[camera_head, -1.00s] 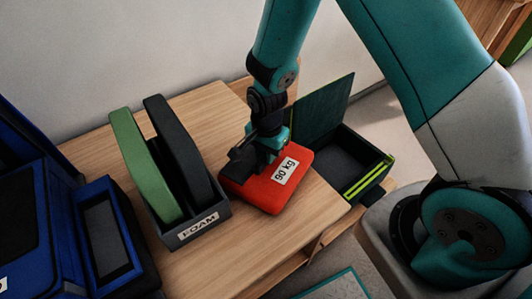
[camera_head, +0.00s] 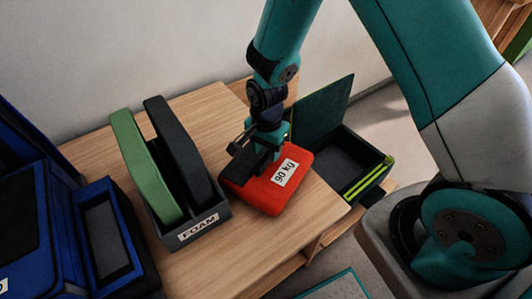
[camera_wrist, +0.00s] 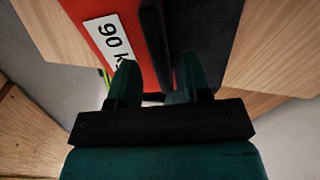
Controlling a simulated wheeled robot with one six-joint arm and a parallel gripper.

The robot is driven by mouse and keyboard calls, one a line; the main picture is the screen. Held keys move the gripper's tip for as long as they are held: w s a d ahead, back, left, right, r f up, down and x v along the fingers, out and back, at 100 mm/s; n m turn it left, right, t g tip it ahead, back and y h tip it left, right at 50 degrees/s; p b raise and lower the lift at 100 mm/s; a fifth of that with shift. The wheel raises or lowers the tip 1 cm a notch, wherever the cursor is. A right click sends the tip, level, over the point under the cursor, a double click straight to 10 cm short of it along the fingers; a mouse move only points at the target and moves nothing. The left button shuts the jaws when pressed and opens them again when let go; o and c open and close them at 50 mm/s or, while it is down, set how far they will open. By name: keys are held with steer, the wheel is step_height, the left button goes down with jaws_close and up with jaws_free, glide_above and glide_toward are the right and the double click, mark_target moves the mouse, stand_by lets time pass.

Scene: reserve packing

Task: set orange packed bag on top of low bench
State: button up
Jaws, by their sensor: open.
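The orange bag (camera_head: 262,193) is a flat red-orange block with a white "90 kg" label, lying on a wooden tabletop (camera_head: 270,245). My gripper (camera_head: 258,160) is open and pointed down at the bag's back part. In the wrist view, the bag (camera_wrist: 90,12) lies beyond my gripper (camera_wrist: 158,68), and a dark bar like a handle (camera_wrist: 155,45) shows between the fingers. The fingers hide part of the label and bag top. I cannot tell whether they touch the bag. I cannot tell which surface is the low bench.
A grey "FOAM" holder (camera_head: 203,224) with green (camera_head: 145,165) and black (camera_head: 180,150) slabs stands close left of the bag. Blue cases (camera_head: 105,235) fill the far left. An open dark green box (camera_head: 345,160) stands right of the table. The tabletop's front part is clear.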

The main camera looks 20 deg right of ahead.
step_height(320, 180, up, 10)
steer(key=s+a+r+n+y, duration=0.2)
steer(key=s+r+n, duration=0.6)
steer(key=s+n, duration=0.1)
steer(key=s+a+r+n+y, duration=0.2)
steer(key=s+a+r+n, duration=0.1)
steer(key=s+r+n, duration=0.6)
steer(key=shift+s+p, duration=0.35)
steer(key=shift+s, duration=0.25)
steer(key=shift+r, duration=0.1)
